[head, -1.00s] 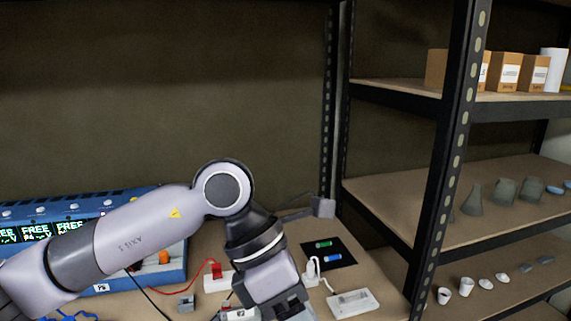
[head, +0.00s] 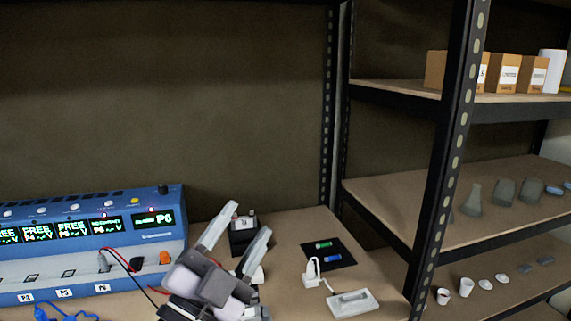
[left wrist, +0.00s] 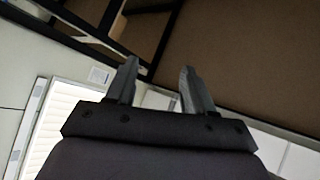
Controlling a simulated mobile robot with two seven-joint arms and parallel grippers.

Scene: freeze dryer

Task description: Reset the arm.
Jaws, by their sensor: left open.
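My left gripper (head: 238,240) is over the front of the bench, right of the blue instrument, with its two fingers spread apart and pointing up. In the left wrist view the same gripper (left wrist: 160,85) has both fingers apart and empty, against a brown panel, dark beams and a bright blind. My right gripper is not in the frames.
A blue instrument (head: 75,255) with lit displays and cables stands at left. A small black device (head: 242,236) sits close behind the fingers. A black mat (head: 340,255) holds green and blue cylinders. A white device (head: 352,303) lies nearby. Shelves (head: 440,190) stand at right.

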